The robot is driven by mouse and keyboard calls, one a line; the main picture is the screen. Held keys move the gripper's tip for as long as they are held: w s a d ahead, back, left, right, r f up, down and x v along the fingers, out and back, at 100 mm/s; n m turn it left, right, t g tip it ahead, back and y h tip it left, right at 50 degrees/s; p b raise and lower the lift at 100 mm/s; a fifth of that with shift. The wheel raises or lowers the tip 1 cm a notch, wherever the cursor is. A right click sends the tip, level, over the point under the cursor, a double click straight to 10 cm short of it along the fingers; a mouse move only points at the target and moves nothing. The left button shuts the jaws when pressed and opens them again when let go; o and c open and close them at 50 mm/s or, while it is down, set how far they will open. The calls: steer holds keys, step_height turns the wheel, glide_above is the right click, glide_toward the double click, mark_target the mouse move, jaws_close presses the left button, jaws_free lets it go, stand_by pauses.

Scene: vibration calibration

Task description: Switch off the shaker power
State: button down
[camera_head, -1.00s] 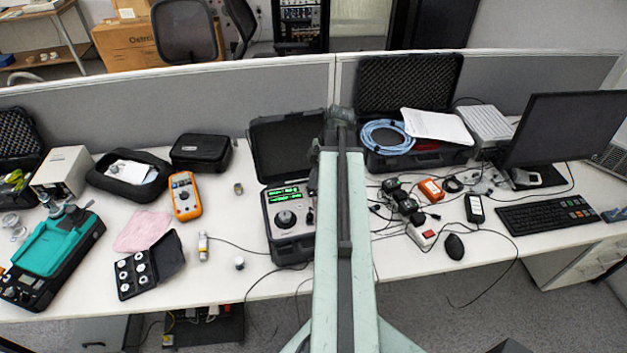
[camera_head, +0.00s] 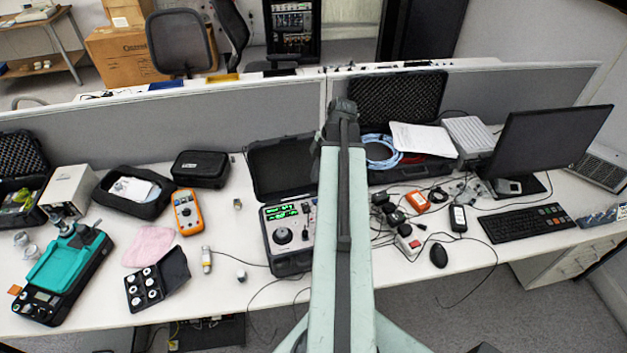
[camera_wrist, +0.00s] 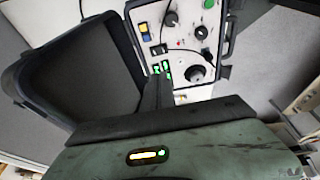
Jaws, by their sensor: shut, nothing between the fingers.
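The shaker unit is an open black case with a grey panel (camera_head: 290,238), in the middle of the table in the head view. Its green display is lit, and a round dark knob sits below it. In the wrist view the panel (camera_wrist: 180,28) shows upside down with knobs, sockets, a cable and small black switch-like parts; I cannot tell which is the power switch. My gripper (camera_wrist: 158,88) is shut and empty, with its dark tip in front of the panel's display edge. I cannot tell if it touches. My arm hides the case's right edge in the head view.
The case's raised lid (camera_head: 283,168) stands behind the panel. A multimeter (camera_head: 187,212) and black weight box (camera_head: 157,280) lie left. Power adapters and a red-switched power strip (camera_head: 408,240) lie right, amid cables. A monitor (camera_head: 550,140) stands far right.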

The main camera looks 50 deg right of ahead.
mark_target(304, 205)
steer(key=shift+w+d, duration=0.15)
steer(key=shift+w, duration=0.1)
steer(key=b+x, duration=1.3)
steer(key=shift+s+d+f, duration=0.2)
steer(key=shift+d+f, duration=0.05)
steer(key=shift+d, duration=0.15)
steer(key=shift+f+b, duration=0.3)
steer(key=shift+b, duration=0.05)
